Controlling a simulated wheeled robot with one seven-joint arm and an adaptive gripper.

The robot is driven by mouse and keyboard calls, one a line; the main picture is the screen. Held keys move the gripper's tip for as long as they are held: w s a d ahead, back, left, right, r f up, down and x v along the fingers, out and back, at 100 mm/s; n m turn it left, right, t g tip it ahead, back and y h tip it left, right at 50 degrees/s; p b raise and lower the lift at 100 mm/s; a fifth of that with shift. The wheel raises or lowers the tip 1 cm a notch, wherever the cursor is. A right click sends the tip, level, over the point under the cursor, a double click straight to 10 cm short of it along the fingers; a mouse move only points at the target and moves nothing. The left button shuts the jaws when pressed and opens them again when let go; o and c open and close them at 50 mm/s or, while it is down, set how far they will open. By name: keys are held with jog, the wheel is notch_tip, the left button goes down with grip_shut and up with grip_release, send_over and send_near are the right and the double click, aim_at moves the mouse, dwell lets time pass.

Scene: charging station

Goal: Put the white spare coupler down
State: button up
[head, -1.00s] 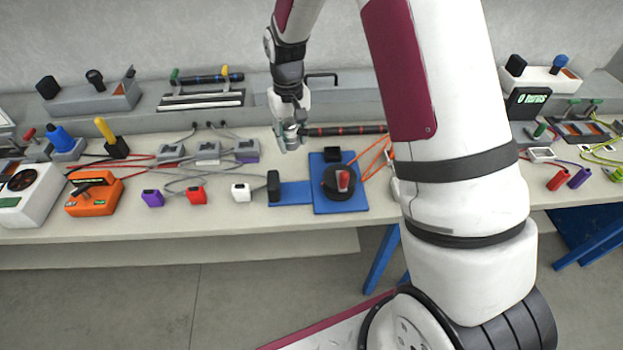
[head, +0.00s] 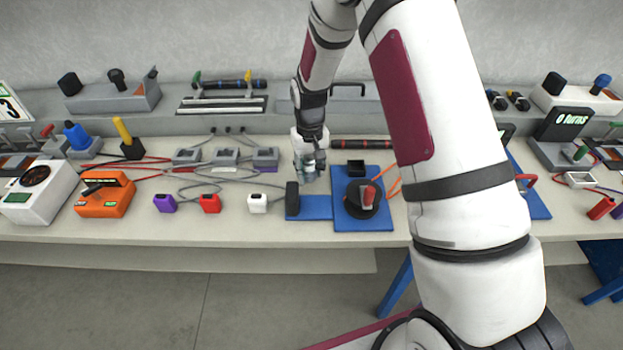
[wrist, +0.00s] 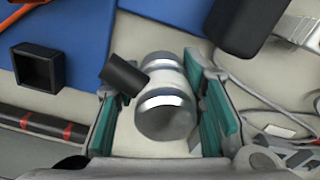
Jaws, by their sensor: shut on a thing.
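The coupler lies between the two green-lined fingers. In the head view it is mostly hidden by the fingers. I cannot tell whether it touches the bench top.
The blue plate (head: 309,211) and a blue board (head: 378,218) with a black-and-red knob (head: 364,197) lie close by. A black open box (wrist: 38,68) and a dark red-banded rod (wrist: 45,124) are beside my gripper. White, red and purple plugs sit left on the bench (head: 130,225).

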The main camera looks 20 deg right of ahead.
aim_at(310, 187)
jog(key=shift+f, duration=1.6)
jog(key=shift+f, duration=0.15)
jog(key=o, duration=1.3)
